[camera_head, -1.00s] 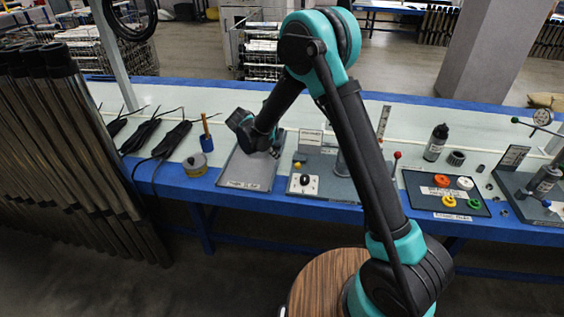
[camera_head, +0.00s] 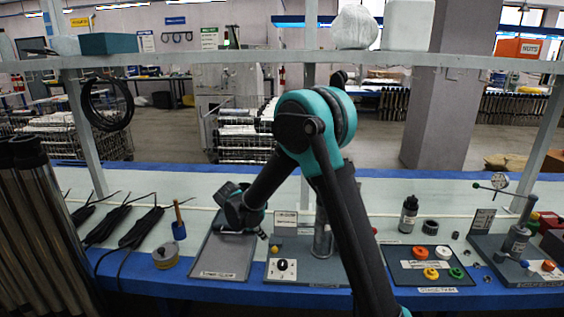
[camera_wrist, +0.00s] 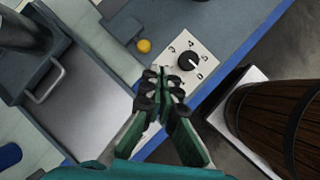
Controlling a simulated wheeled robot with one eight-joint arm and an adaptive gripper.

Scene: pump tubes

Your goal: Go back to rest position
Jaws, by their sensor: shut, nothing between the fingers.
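My gripper (camera_wrist: 163,92) shows in the wrist view with its two green fingers together and nothing between them. In that view it hangs over the front part of the bench, between a grey tray (camera_wrist: 85,105) and a white dial panel with a black knob (camera_wrist: 188,61). In the head view my teal and black arm reaches over the bench, and its wrist is above the grey tray (camera_head: 226,262). The fingertips are hidden there behind the wrist. The dial panel (camera_head: 281,270) sits just right of the tray.
A yellow button (camera_wrist: 144,46) is near the dial. In the head view, a dark mat (camera_head: 405,279) with coloured rings, a black bottle (camera_head: 409,214) and a gauge stand (camera_head: 516,240) lie to the right. Black cables (camera_head: 140,229) and a tape roll (camera_head: 165,256) lie left. A shelf (camera_head: 250,61) spans above.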

